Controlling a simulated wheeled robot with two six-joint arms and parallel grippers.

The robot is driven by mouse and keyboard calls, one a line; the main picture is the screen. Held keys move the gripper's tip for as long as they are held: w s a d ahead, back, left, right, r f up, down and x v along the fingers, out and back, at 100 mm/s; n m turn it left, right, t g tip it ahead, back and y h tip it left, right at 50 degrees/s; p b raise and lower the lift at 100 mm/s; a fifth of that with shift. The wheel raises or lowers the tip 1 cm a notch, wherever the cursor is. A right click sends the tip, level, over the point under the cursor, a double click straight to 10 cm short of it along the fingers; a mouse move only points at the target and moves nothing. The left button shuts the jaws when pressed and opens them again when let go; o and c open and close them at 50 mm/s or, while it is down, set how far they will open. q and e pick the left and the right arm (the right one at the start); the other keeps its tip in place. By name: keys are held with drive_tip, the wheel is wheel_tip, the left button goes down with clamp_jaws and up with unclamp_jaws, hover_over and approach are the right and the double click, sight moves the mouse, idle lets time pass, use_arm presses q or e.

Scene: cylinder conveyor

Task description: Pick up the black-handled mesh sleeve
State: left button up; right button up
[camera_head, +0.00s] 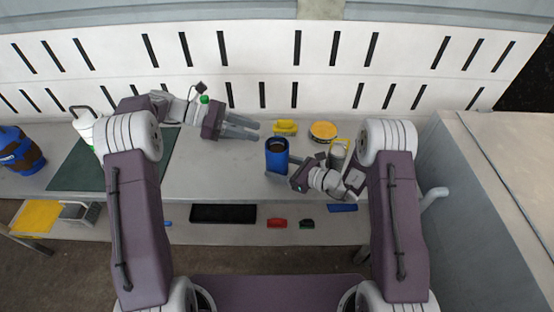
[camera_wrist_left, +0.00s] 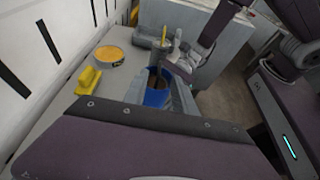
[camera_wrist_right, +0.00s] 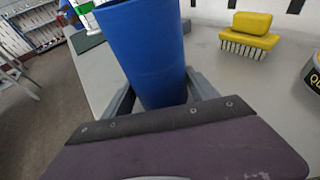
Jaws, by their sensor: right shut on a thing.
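My right gripper (camera_head: 281,174) is shut on a blue cylinder (camera_head: 277,158), which stands upright with a dark open top. The cylinder fills the middle of the right wrist view (camera_wrist_right: 150,50), between the two fingers. My left gripper (camera_head: 245,129) is open and empty above the table, left of the cylinder. A white container with a black handle (camera_head: 85,124) stands at the left end, partly hidden by my left arm. I cannot make out a mesh sleeve for certain.
A yellow brush (camera_head: 285,127), a round orange-topped tin (camera_head: 323,131) and a grey cup with something yellow (camera_head: 338,153) stand near the cylinder. A blue container with a brown band (camera_head: 20,152) stands far left. A slotted white wall (camera_head: 270,60) closes the back.

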sight(277, 138)
use_arm(q)
drive_tip(key=x, duration=0.8)
drive_tip(key=shift+d+f, duration=0.25)
clamp_jaws()
idle(1.0)
